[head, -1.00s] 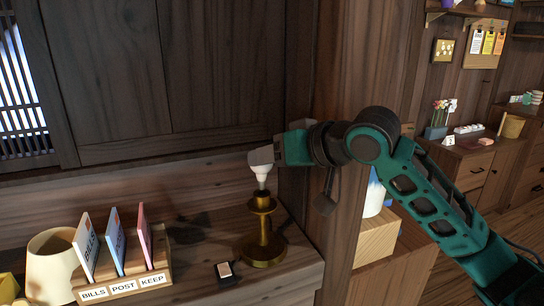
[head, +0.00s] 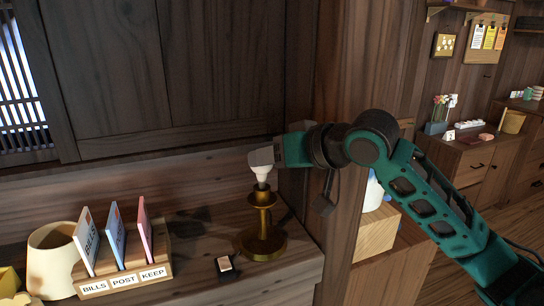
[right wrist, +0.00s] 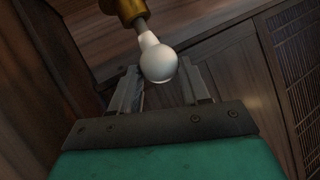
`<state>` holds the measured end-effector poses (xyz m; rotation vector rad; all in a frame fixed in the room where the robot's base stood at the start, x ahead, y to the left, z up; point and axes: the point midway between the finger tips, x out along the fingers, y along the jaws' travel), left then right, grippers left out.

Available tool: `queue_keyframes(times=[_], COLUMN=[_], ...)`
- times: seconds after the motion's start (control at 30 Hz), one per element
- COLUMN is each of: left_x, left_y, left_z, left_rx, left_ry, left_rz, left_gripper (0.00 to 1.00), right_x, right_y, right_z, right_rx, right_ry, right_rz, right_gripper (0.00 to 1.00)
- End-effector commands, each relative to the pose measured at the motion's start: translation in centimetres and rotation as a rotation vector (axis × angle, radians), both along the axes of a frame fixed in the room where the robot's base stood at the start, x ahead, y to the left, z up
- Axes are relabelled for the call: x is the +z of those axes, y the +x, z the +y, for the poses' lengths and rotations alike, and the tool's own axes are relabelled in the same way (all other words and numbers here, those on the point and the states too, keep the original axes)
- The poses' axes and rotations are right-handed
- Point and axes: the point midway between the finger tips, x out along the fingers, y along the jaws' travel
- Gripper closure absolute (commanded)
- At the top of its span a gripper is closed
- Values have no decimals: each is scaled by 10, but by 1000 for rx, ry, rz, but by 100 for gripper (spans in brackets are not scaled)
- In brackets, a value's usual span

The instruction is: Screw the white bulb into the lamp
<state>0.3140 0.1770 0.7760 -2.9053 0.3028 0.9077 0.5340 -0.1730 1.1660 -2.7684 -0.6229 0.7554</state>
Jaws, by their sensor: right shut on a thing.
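The white bulb (head: 262,174) hangs neck-down directly above the brass lamp (head: 262,242), which stands upright on the wooden counter. The bulb's grey metal base meets or is just at the top of the lamp's socket; I cannot tell whether it has entered. My left gripper is not in view.
A letter rack (head: 124,282) with three upright cards and a cream lampshade-like cup (head: 50,262) stand at the left of the counter. A wooden post (head: 362,90) rises right of the gripper.

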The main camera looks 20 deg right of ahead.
Motion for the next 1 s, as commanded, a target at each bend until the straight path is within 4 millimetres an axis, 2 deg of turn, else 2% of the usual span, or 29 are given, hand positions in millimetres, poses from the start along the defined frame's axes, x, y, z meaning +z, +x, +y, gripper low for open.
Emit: queue_keyframes(times=[1.0], left_x=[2], left_y=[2], left_z=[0], left_rx=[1], left_ry=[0], left_rz=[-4], left_gripper=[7], right_x=[-9], right_y=[0], right_z=[0], right_rx=[0], right_ry=[0], right_rz=[0], right_gripper=[71])
